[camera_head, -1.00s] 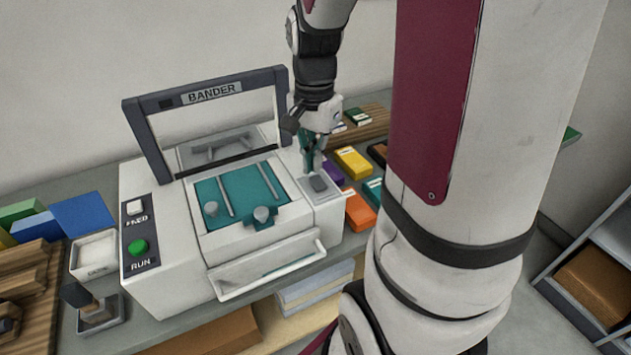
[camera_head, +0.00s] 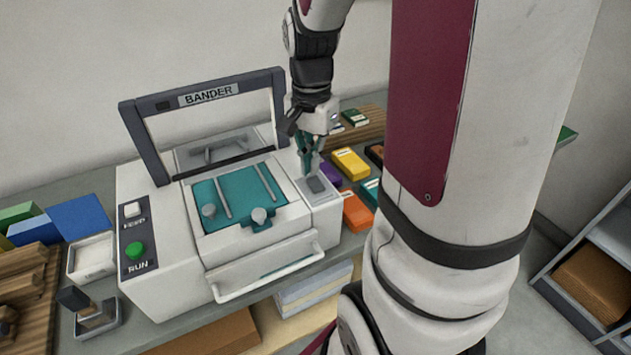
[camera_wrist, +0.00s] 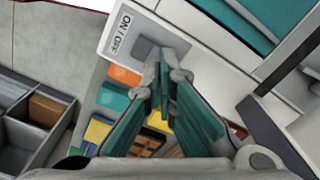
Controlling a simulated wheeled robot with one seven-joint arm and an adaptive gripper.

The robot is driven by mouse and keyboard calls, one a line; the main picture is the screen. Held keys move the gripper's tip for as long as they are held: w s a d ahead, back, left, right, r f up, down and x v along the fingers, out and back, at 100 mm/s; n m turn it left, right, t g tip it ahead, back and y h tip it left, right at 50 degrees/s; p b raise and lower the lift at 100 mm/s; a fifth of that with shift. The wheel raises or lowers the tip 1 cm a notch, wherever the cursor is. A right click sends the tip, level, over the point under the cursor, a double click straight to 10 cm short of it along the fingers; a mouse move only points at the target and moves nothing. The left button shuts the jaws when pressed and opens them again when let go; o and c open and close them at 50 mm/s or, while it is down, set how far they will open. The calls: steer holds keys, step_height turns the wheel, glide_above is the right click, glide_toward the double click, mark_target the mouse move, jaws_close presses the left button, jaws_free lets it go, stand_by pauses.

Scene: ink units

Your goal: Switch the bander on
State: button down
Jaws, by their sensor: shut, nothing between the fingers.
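The bander (camera_head: 245,243) is a white machine with a dark raised frame labelled BANDER and a teal bed. Its switch (camera_head: 315,185) is a grey rocker on a light plate at the machine's right side. The wrist view shows the switch (camera_wrist: 144,47) beside the label ON / OFF. My gripper (camera_head: 307,171) is shut and empty, with teal fingers pointing down just above and beside the switch. In the wrist view the fingertips (camera_wrist: 162,54) overlap the switch's edge; whether they touch it I cannot tell.
A green RUN button (camera_head: 135,250) and a white FEED button (camera_head: 132,209) are on the bander's left panel. Yellow (camera_head: 351,162) and orange (camera_head: 356,211) boxes lie to its right. A stamp (camera_head: 90,308) and a white tray (camera_head: 92,258) stand to its left.

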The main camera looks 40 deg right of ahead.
mark_target(312, 178)
steer(key=shift+f, duration=0.15)
steer(key=shift+f+b, duration=0.75)
steer(key=shift+f, duration=0.5)
step_height(312, 178, up, 7)
steer(key=p, duration=0.5)
